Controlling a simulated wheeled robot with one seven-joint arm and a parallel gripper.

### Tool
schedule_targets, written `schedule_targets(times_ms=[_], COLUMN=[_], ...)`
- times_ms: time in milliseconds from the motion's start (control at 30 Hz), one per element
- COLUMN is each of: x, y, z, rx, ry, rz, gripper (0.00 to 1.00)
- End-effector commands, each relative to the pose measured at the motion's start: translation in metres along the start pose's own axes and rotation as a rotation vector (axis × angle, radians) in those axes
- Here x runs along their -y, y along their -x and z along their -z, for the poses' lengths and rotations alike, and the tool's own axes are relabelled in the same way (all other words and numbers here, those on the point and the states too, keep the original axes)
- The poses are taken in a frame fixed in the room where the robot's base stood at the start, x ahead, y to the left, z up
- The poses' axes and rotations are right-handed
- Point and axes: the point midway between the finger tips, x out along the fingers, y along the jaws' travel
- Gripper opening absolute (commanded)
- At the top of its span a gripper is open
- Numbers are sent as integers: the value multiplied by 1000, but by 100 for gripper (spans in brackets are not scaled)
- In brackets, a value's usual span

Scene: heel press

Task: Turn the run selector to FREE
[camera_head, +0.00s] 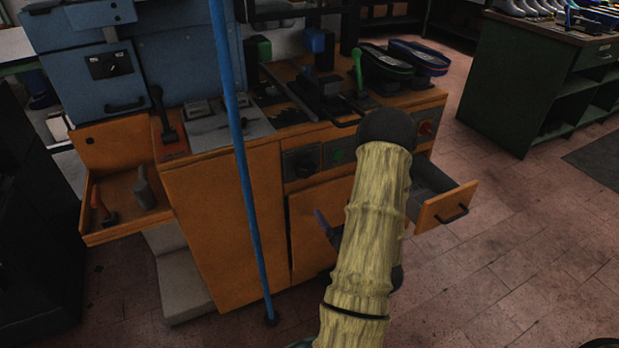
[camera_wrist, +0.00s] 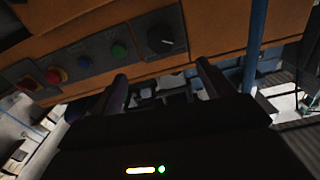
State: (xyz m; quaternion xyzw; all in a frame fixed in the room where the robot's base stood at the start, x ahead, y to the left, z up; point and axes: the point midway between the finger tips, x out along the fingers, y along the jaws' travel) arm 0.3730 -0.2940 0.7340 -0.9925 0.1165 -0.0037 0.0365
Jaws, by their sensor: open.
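A black rotary knob (camera_wrist: 160,38) with a pale pointer mark sits on a dark plate on the orange machine front in the wrist view. The same plate shows as a dark knob panel (camera_head: 303,162) in the head view. Its lettering is too small to read, so I cannot tell its setting. My gripper (camera_wrist: 161,70) is open, its two fingers apart and empty, below the knob in the wrist picture and not touching it. In the head view my sleeved arm hides most of the gripper. Another black knob (camera_head: 108,65) is on the blue cabinet.
An open drawer (camera_head: 445,206) sticks out right of my arm. A blue pole (camera_head: 240,150) stands in front of the machine. A tool tray (camera_head: 125,208) is at left.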

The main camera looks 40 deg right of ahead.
Motion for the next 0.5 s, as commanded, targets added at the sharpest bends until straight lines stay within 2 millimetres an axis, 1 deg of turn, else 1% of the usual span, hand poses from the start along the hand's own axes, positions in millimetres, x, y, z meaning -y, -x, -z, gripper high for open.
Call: schedule_targets(times_ms=[67, 433, 467, 500], x=[0, 0, 0, 1], y=[-4, -23, -25, -34], z=[-5, -4, -3, 0], rx=[-2, -5, -5, -4], ry=[3, 1, 1, 1], rz=[3, -1, 0, 1], gripper=[80, 80, 80, 80])
